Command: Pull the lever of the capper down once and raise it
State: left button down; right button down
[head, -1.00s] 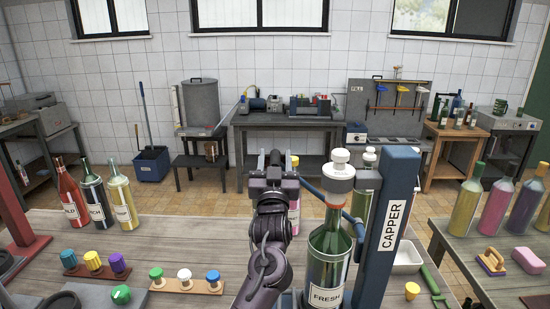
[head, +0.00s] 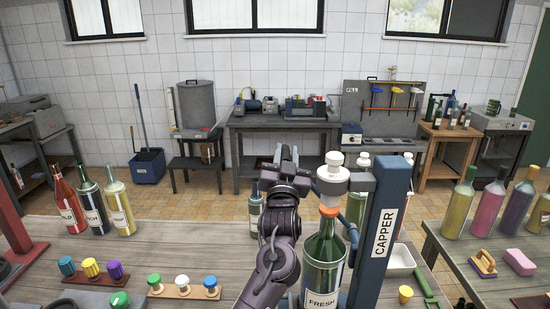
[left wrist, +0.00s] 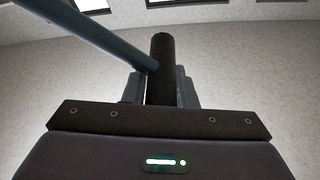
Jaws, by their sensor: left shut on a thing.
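The capper (head: 385,235) is a blue column with a white label, standing at the front right of the near table. A green bottle (head: 322,268) labelled FRESH stands upright beneath its head, with an orange piece (head: 328,211) at the bottle's mouth. My left gripper (head: 287,157) is left of the capper head (head: 331,178). In the left wrist view, its fingers are shut on the dark grip (left wrist: 161,58) of the lever (left wrist: 95,38), a blue-grey rod running to the upper left. In the head view my gripper largely hides the lever. My right gripper is out of view.
Several bottles (head: 119,205) stand at the table's left. A rack of caps (head: 182,290) lies at the front. A white tray (head: 400,262) and a yellow cap (head: 405,294) are right of the capper. A side table with bottles (head: 460,205) stands further right.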

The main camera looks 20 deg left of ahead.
pick_arm(q)
jog(key=shift+r, duration=0.15)
jog(key=c, duration=1.6)
grip_release()
jog(key=o, duration=0.4)
jog(key=shift+d, duration=0.15)
jog(key=shift+s+f+b, duration=0.25)
jog(key=shift+b, duration=0.05)
jog(key=b+v, duration=0.3)
jog(key=v, duration=0.4)
jog(key=shift+d, duration=0.1)
jog(key=shift+s, duration=0.1)
